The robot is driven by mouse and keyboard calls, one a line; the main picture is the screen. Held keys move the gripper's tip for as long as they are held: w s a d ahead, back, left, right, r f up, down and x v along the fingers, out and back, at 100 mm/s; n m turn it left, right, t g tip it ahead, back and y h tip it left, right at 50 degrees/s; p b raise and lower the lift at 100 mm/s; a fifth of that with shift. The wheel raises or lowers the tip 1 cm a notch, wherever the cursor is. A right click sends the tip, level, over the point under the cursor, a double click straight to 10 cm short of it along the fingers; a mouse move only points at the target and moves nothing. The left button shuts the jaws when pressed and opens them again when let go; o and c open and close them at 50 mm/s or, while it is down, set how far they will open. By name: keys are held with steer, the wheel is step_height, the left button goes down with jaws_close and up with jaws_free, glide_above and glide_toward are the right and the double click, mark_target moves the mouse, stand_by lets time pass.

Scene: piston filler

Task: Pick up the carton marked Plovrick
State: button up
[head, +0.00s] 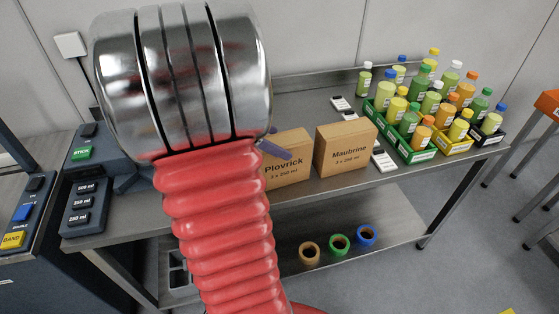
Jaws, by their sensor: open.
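The Plovrick carton (288,158) is a brown box marked 3 x 250 ml, standing upright on the metal bench. Its left part is hidden behind my red and chrome arm. My gripper (203,166) is mostly hidden behind the arm. One bluish finger shows at the arm's right side, in front of the Plovrick carton's upper part in the picture; what looks like the other finger shows at the left. The fingers are wide apart. I cannot tell whether either touches the carton.
The Maubrine carton (345,148) stands just right of the Plovrick one. A button box (83,205) sits at the left. Coloured tape rolls (339,244) lie on the lower shelf (390,232).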

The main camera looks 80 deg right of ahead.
steer(key=shift+s+d+f, duration=0.2)
steer(key=shift+s+f, duration=0.05)
steer(key=shift+f, duration=0.05)
steer(key=shift+x, duration=2.55)
steer(key=c, duration=1.9)
steer(key=shift+r, duration=0.2)
